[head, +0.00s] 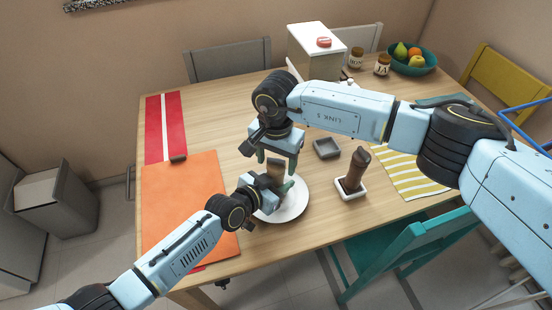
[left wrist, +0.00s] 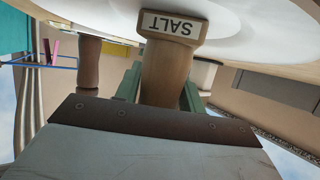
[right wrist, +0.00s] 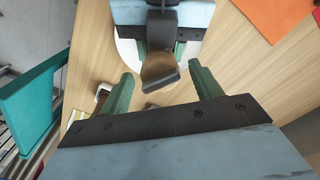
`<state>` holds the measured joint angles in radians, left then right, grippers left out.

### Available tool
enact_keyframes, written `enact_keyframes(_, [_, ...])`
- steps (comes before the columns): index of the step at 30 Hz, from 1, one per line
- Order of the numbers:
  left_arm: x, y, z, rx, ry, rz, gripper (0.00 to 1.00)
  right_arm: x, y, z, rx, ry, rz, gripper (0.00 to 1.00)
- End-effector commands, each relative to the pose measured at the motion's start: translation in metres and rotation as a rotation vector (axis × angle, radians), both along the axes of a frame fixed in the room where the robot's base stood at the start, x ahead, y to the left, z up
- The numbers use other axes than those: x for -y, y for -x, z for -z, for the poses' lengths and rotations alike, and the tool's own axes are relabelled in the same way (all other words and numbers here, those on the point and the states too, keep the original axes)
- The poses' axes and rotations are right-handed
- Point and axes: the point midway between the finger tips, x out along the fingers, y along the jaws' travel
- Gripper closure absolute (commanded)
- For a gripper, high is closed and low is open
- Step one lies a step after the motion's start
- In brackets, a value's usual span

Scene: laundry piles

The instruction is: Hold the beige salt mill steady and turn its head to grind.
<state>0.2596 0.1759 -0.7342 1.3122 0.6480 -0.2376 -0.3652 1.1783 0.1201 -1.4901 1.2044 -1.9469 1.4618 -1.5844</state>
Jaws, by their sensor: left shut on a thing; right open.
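The beige salt mill (head: 275,168) stands on the white plate (head: 296,208); its "SALT" label shows upside down in the left wrist view (left wrist: 172,27). My left gripper (head: 274,190) is shut on the mill's body, with its green fingers on either side of it. My right gripper (head: 276,157) is above the mill, pointing down, with its fingers apart. In the right wrist view the mill's head (right wrist: 160,72) lies between and a little beyond the open fingertips, apart from both. Part of the mill is hidden by my grippers in the head view.
An orange mat (head: 182,208) is at left. Jars (head: 382,65) and a fruit bowl (head: 415,68) are at the back. A teal chair (head: 395,258) stands in front.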

Motion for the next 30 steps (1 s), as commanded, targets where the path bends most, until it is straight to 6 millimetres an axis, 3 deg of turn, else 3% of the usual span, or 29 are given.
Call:
enact_keyframes(7, [0.0, 0.0007, 0.0011, -0.002, -0.002, 0.001, 0.91, -0.0002, 0.0, 0.0005, 0.0, 0.0, 0.0, 0.36])
enact_keyframes(17, [0.0001, 0.0006, 0.001, -0.002, -0.001, 0.001, 0.91, -0.0002, 0.0, 0.0002, 0.0, -0.001, 0.0, 0.79])
enact_keyframes(30, [-0.0001, 0.0006, 0.001, -0.002, -0.001, 0.001, 0.91, -0.0002, -0.0001, -0.0002, 0.0, 0.0, 0.1, 0.8])
